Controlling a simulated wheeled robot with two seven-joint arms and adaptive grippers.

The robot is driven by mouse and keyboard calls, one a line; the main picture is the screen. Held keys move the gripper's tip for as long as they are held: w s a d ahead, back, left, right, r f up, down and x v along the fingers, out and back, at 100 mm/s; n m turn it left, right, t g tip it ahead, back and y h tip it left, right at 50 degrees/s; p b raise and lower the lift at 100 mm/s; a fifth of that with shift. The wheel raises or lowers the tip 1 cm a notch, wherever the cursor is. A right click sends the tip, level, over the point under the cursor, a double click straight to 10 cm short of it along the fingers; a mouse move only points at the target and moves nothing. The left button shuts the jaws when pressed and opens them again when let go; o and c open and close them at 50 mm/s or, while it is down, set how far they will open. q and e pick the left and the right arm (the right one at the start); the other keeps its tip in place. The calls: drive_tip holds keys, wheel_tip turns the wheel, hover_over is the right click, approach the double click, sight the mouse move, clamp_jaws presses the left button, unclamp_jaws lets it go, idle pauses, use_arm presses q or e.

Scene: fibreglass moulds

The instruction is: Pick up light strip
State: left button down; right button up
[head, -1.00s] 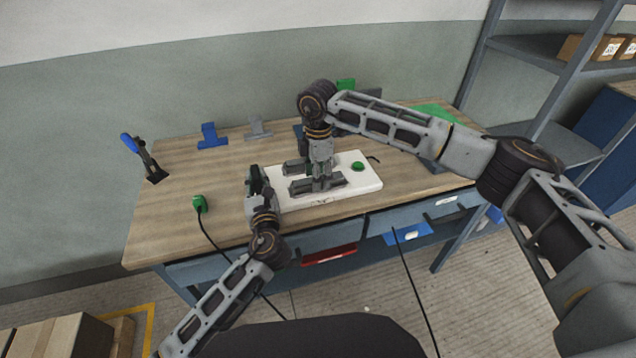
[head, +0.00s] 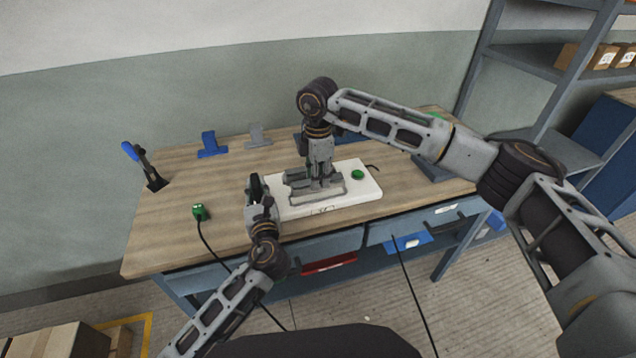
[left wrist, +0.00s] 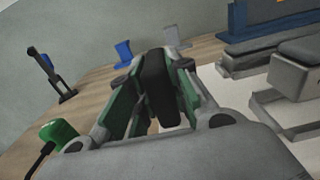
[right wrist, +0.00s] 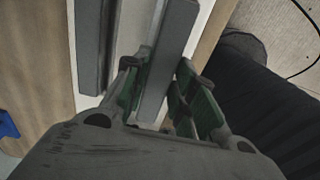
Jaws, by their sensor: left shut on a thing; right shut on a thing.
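A long grey strip (right wrist: 172,55), which I take for the light strip, is between the fingers of my right gripper (right wrist: 162,90). In the head view my right gripper (head: 320,181) points down over the white board (head: 368,189), and it largely hides the strip. My left gripper (head: 258,190) is at the board's left edge. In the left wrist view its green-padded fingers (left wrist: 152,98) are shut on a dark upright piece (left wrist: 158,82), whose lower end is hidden.
A green corded plug (head: 199,211) and a blue-handled clamp (head: 143,160) are at the left of the wooden table. A blue stand (head: 211,146) and a grey stand (head: 258,137) are at the back.

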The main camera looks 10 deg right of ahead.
wheel_tip(320, 180, up, 7)
drive_tip(key=shift+r, duration=0.2)
idle(0.5)
use_arm(q)
drive_tip(key=c, duration=1.2)
unclamp_jaws()
drive_tip(key=shift+c, duration=0.2)
drive_tip(key=s+d, duration=0.2)
drive_tip(key=s, duration=0.9)
drive_tip(key=shift+s+d, duration=0.15)
drive_tip(key=shift+s, duration=0.25)
drive_tip(key=shift+s+f, duration=0.1)
use_arm(e)
drive_tip(key=shift+s+f, duration=0.1)
